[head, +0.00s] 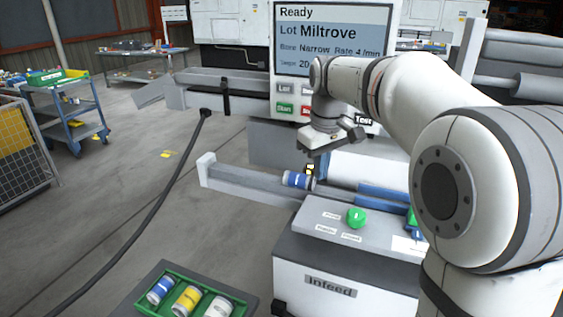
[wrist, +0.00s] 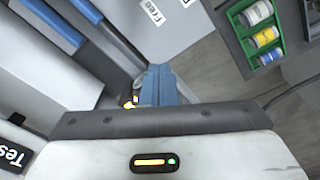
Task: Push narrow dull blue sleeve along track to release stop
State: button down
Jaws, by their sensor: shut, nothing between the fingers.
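A small blue sleeve (head: 297,180) with a pale label lies on its side on the grey track (head: 240,177) in the head view. My gripper (head: 311,170) points down with its fingers shut and empty, just to the right of the sleeve's end. Whether the fingertips touch the sleeve, I cannot tell. In the wrist view my gripper's yellow-and-black fingertips (wrist: 131,101) are partly hidden behind the dark gripper body. A blue piece shows beside them there; I cannot tell whether it is the sleeve. A pale block (head: 206,167) closes the track's left end.
The infeed box (head: 335,277) with a green button (head: 356,217) stands in front of the track. A green tray (head: 172,312) holds blue, yellow and white cylinders at the front. A screen (head: 335,38) reading Ready stands behind. A black cable (head: 160,206) crosses at left.

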jog(key=w+a+r+n, duration=0.1)
jog(key=w+a+n, duration=0.2)
jog(key=w+a, duration=0.3)
jog(key=n+g, duration=0.1)
jog(key=n, duration=0.3)
send_near(280, 183)
jog(key=w+a+r, duration=0.1)
jog(key=a+r, duration=0.2)
jog(key=a, duration=0.1)
notch_tip(280, 183, down, 9)
jog(key=shift+w+d+f, duration=0.1)
jog(key=shift+w+f, duration=0.05)
jog(key=shift+f, duration=0.05)
jog(key=d, duration=0.1)
jog(key=s+d, duration=0.1)
jog(key=d, duration=0.1)
jog(key=shift+s+d+r, duration=0.1)
jog(key=shift+s+r, duration=0.05)
jog(key=shift+r, duration=0.15)
jog(key=shift+d+f, duration=0.1)
jog(key=shift+d, duration=0.1)
jog(key=shift+s, duration=0.15)
